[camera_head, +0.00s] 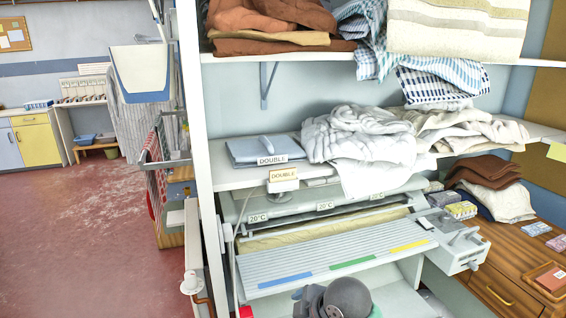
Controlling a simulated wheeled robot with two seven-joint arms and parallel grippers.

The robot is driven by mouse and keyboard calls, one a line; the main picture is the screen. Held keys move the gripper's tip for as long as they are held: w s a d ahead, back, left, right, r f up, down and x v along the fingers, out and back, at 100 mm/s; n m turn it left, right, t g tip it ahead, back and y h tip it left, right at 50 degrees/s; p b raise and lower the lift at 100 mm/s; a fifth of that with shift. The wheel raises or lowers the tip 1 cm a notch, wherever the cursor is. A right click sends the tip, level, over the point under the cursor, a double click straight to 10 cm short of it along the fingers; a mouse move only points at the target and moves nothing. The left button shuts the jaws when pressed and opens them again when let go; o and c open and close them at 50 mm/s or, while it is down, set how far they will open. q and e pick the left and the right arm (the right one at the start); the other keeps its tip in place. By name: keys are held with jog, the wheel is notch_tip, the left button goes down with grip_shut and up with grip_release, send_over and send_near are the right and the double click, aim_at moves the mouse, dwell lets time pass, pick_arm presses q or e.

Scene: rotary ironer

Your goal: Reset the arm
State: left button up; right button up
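Neither of my grippers shows in the head view. A rounded grey part, which looks like one of my arm links, shows at the bottom middle, in front of the rotary ironer. The ironer has a grey slatted feed board (330,262) with blue, green and yellow strips along its front edge. Behind the board, a pale yellowish roller (320,228) lies in a long opening. A grey control box (460,250) is at the ironer's right end.
Above the ironer, a white shelf (232,178) holds a blue-grey folder-like object (264,150) and crumpled white towels (360,138). An upper shelf (290,57) holds folded cloths. A wooden desk (480,272) stands at right. The red floor (80,240) at left is clear.

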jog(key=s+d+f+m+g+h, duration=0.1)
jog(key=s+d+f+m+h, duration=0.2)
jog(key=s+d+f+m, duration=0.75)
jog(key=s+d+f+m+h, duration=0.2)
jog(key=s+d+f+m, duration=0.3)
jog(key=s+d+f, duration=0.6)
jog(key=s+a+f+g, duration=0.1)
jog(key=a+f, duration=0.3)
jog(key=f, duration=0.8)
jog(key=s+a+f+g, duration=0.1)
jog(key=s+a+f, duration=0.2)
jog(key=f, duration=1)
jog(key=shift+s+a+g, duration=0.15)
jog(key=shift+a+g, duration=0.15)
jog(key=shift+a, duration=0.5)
